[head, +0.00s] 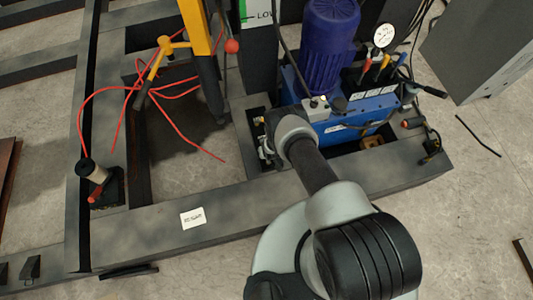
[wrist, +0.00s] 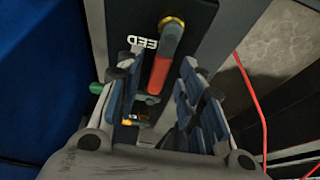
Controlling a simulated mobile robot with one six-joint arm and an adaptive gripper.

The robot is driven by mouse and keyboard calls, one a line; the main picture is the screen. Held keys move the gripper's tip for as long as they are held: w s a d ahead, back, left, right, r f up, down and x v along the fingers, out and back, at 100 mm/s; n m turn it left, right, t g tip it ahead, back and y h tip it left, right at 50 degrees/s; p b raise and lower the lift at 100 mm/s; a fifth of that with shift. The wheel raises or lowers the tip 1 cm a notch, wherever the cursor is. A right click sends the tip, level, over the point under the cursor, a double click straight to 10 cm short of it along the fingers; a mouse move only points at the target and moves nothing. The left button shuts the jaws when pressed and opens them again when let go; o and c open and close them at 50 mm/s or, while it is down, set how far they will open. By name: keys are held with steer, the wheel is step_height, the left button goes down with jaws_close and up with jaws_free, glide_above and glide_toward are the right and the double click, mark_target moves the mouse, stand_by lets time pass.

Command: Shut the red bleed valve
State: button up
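The red bleed valve handle (wrist: 159,75) shows in the wrist view, with a grey shank running up to a brass fitting (wrist: 172,22). It sits on a dark plate with partly visible white lettering, "EED". My gripper (wrist: 160,62) is open, with one blue-grey padded finger on each side of the red handle. Gaps show between the handle and both fingers. In the head view my gripper (head: 266,150) is mostly hidden behind my arm, beside the blue pump unit (head: 345,118), and the red handle cannot be made out.
A purple-blue motor (head: 331,35) stands on the pump unit. A yellow post (head: 196,25) and loose red cords (head: 110,92) lie to the left. A green knob (wrist: 96,88) is left of my fingers.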

steer(key=shift+c, duration=0.5)
jaws_close()
stand_by(0.3)
